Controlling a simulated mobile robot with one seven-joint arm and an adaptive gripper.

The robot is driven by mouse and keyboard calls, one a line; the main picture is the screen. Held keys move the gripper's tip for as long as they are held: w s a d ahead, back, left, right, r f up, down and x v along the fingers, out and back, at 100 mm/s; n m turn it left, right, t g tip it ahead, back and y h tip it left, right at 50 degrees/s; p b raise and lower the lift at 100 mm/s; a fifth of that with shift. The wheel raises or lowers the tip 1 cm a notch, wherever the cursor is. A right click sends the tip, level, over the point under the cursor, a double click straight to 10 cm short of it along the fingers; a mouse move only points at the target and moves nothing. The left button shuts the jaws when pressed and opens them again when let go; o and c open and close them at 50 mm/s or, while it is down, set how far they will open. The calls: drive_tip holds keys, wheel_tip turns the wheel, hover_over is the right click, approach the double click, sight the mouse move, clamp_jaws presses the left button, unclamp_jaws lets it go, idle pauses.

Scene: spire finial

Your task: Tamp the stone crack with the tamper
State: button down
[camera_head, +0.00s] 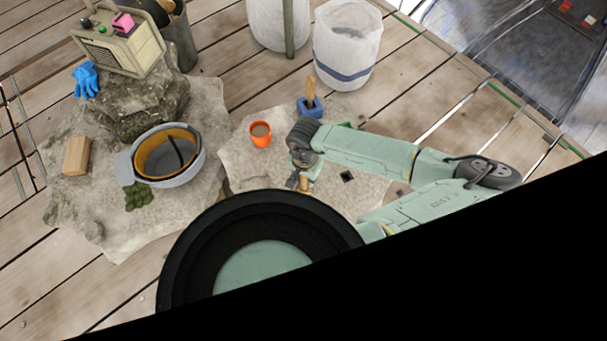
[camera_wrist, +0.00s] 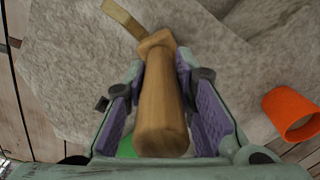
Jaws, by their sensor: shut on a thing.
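The tool in my gripper (camera_wrist: 160,85) has a thick wooden handle (camera_wrist: 162,115), which I take to be the tamper. My gripper is shut on the handle, with a purple pad on each side. A flat tan piece (camera_wrist: 122,18) shows beyond the handle's far end; whether it touches the stone I cannot tell. In the head view my gripper (camera_head: 302,178) is low over the pale stone slab (camera_head: 240,165), and the tool is mostly hidden. The slab also fills much of the wrist view (camera_wrist: 75,75). I cannot make out a crack in it.
An orange cup (camera_head: 260,134) stands on the slab, left of my gripper. A blue block with a wooden handle (camera_head: 310,106) is behind it. White buckets (camera_head: 347,45) stand at the back.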

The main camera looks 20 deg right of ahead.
drive_tip(key=shift+s+d+f, duration=0.1)
drive_tip(key=shift+s, duration=0.65)
drive_tip(key=shift+s, duration=0.55)
drive_tip(key=shift+s, duration=0.35)
drive_tip(key=shift+s+d, duration=0.15)
drive_tip(key=shift+s, duration=0.35)
drive_tip(key=shift+s+b, duration=0.25)
drive_tip(key=shift+b, duration=0.15)
drive_tip(key=shift+s+d+b, duration=0.15)
drive_tip(key=shift+s+b, duration=0.25)
drive_tip(key=shift+s, duration=0.85)
wheel_tip(320, 180, up, 7)
drive_tip(key=p, duration=0.4)
